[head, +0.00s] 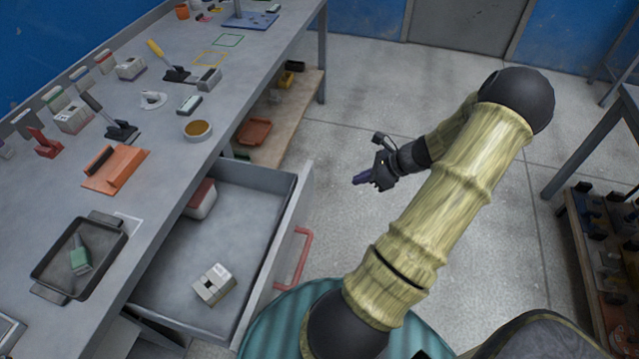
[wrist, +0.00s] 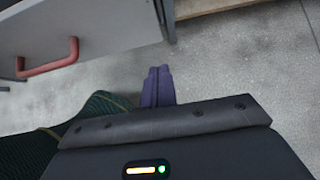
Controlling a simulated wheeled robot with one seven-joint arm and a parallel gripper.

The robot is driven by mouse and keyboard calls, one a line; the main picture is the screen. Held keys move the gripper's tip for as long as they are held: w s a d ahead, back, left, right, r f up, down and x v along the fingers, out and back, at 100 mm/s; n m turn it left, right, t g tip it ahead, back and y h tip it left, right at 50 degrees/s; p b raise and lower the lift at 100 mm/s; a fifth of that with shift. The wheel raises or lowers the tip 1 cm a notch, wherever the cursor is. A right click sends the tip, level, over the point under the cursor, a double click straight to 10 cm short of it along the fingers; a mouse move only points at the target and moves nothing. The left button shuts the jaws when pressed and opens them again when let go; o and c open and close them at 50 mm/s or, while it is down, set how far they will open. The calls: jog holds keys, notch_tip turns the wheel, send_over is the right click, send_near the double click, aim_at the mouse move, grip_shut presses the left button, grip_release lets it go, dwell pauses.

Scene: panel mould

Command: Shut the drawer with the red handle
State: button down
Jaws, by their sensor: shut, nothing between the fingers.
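The drawer (head: 288,208) under the grey workbench stands pulled out, with its inside open to view. Its red handle (head: 303,258) is on the outer front face, and it also shows at the upper left in the wrist view (wrist: 48,66). A white box-shaped item (head: 213,284) lies in the drawer, and a red and white item (head: 201,199) sits farther back in it. My gripper (head: 360,179) is in free air to the right of the drawer front, apart from the handle. Its purple fingers (wrist: 158,86) are together and hold nothing.
The workbench top (head: 150,190) carries an orange holder (head: 115,168), a dark tray (head: 80,256), a round tin (head: 198,130) and several tools. A lower wooden shelf (head: 285,120) lies beyond the drawer. Another rack (head: 605,250) stands at the right. The floor between is clear.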

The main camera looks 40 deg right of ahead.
send_near(313, 190)
jog(key=s+d+f+x, duration=0.1)
jog(key=x, duration=0.4)
jog(key=shift+w+a, duration=0.65)
jog(key=shift+w, duration=0.1)
jog(key=shift+w, duration=0.1)
